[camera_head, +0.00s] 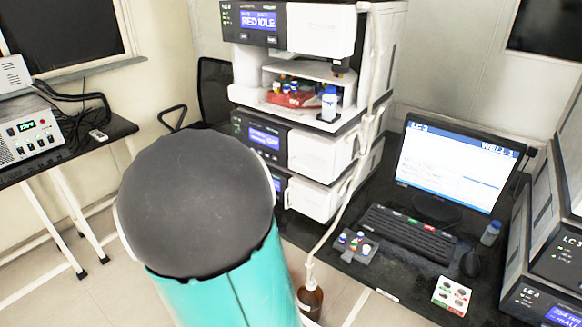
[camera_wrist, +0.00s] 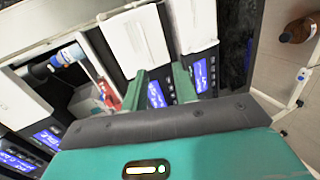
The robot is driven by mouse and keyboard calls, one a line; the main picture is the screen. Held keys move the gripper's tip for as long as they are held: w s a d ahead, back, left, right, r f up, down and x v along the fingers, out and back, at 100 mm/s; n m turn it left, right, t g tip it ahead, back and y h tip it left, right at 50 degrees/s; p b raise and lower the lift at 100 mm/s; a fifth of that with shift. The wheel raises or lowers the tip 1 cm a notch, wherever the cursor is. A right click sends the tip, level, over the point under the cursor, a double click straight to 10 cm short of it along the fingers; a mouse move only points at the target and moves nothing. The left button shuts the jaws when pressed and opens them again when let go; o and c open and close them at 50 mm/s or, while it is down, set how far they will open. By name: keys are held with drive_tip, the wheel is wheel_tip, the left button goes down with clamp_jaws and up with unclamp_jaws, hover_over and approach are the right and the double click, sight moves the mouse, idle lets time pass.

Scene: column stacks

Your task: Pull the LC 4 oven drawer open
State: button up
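The LC 4 instrument stack (camera_head: 305,100) stands in the middle of the head view, its top module showing a "RED IDLE" display. Below an open sample bay are modules with white fronts, an upper one (camera_head: 318,155) and a lower one (camera_head: 315,198). Both look closed; I cannot read which is the oven. In the wrist view my gripper (camera_wrist: 160,86) has its two teal fingers apart, with nothing seen between them. Two white fronts (camera_wrist: 134,40) (camera_wrist: 192,26) and blue displays lie beyond the fingers; contact cannot be told. My arm hides the gripper in the head view.
Tubing runs down the stack's right side to a brown bottle (camera_head: 310,298). A monitor (camera_head: 458,165), keyboard (camera_head: 410,235) and small vial rack (camera_head: 358,245) occupy the black bench. Another stack (camera_head: 550,250), marked LC 3, stands at far right. A side table (camera_head: 60,150) is left.

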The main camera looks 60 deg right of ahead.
sight(301, 167)
drive_tip(key=shift+n+h, duration=0.4)
drive_tip(key=shift+h, duration=0.4)
drive_tip(key=x, duration=1.1)
drive_tip(key=r+x, duration=0.1)
drive_tip(key=x, duration=0.5)
drive_tip(key=shift+w+d, duration=0.1)
drive_tip(key=shift+w, duration=0.25)
clamp_jaws()
